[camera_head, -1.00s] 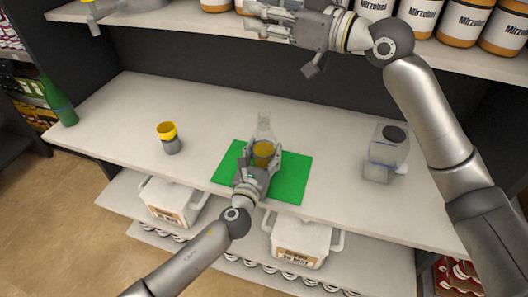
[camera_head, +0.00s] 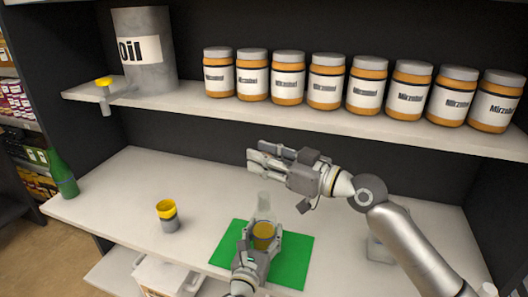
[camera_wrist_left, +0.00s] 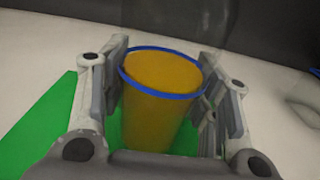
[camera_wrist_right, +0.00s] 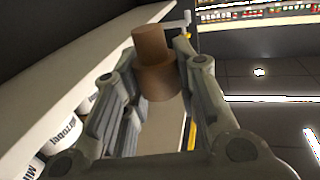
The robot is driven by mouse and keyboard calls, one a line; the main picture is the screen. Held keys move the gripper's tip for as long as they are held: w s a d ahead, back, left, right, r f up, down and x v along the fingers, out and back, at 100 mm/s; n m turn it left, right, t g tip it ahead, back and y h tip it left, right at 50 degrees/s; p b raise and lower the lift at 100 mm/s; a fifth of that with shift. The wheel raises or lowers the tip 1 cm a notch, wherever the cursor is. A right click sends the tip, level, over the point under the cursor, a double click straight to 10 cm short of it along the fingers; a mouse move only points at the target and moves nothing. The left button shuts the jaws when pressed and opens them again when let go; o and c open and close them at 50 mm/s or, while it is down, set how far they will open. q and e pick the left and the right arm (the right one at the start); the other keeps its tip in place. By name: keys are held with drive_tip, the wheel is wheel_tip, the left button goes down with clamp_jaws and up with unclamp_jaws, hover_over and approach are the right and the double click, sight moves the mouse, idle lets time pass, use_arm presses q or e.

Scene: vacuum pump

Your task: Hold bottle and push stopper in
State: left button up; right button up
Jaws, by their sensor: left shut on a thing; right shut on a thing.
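The bottle (camera_head: 264,205) stands on a green mat (camera_head: 296,262) on the lower shelf; it is clear, with orange contents. My left gripper (camera_head: 262,236) is shut around its body. The left wrist view shows the orange contents (camera_wrist_left: 162,100) and a blue ring between the fingers. My right gripper (camera_head: 264,161) is above the bottle, pointing left in the head view. It is shut on the brown stopper (camera_wrist_right: 157,65), which has a narrow and a wider part. The stopper is hard to make out in the head view. The stopper and the bottle are apart.
An upper shelf (camera_head: 250,117) with several orange jars (camera_head: 325,80), an oil drum (camera_head: 145,50) and a yellow-topped item (camera_head: 104,93) is behind and above. A jug (camera_head: 379,249) is right, partly hidden by my arm.

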drive_tip(key=shift+f, duration=2.4)
drive_tip(key=shift+f, duration=1.6)
idle(1.0)
drive_tip(key=o, duration=0.8)
drive_tip(key=shift+o, duration=0.2)
drive_tip(key=shift+d, duration=0.1)
drive_tip(key=v, duration=1.2)
drive_tip(key=shift+f, duration=0.1)
use_arm(q)
drive_tip(key=o, duration=1.3)
